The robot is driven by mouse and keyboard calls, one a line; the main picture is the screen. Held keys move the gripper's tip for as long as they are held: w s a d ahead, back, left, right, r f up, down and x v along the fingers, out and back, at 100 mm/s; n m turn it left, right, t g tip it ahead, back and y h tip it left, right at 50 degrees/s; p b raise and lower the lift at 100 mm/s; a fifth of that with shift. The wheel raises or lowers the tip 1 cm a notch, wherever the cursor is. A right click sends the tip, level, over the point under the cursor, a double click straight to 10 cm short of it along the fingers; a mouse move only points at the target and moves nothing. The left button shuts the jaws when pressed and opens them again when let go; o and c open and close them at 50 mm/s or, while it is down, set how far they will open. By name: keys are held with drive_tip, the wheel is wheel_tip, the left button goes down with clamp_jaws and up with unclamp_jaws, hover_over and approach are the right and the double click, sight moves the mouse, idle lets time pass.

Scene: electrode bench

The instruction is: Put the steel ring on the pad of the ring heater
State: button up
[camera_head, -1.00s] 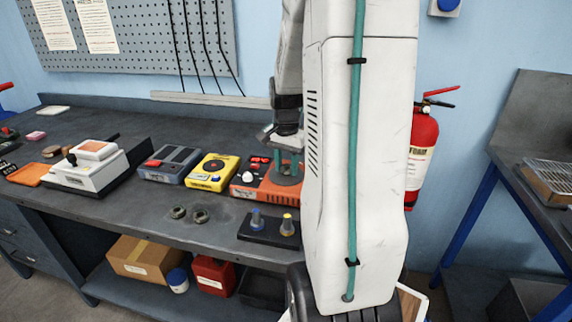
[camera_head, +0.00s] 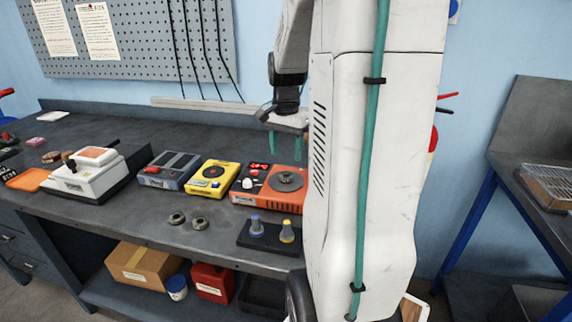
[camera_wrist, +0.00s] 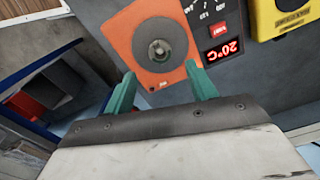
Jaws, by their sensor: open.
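The ring heater (camera_head: 262,199) is an orange box with a round dark grey pad (camera_head: 287,184) on top, near the bench's front right. Its orange face (camera_wrist: 123,48) and a red 20°C display show in the wrist view. A small steel ring (camera_wrist: 159,51) lies flat on the pad, near its middle. My gripper (camera_wrist: 161,78) is open, with its two teal fingers apart and nothing between them. It hangs above the heater, clear of the ring. In the head view my arm hides part of the bench to the right.
A yellow device (camera_head: 213,177) and a grey-blue device (camera_head: 170,170) stand left of the heater. Two dark rings (camera_head: 177,218) (camera_head: 199,223) lie on the bench in front. A black tray (camera_head: 271,240) holds two small pegs. A white press-like unit (camera_head: 84,178) stands further left.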

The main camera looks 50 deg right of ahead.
drive_tip(key=a+r+n, duration=0.5)
drive_tip(key=a+r, duration=0.2)
drive_tip(key=a, duration=0.5)
drive_tip(key=s+a+n, duration=0.5)
drive_tip(key=s+a, duration=0.1)
drive_tip(key=a, duration=0.3)
drive_tip(key=s+a+f+n+t, duration=0.1)
drive_tip(key=s+a+n, duration=0.5)
drive_tip(key=a, duration=0.3)
drive_tip(key=shift+s+a+f, duration=0.15)
drive_tip(key=shift+s+a, duration=0.05)
drive_tip(key=shift+s, duration=0.1)
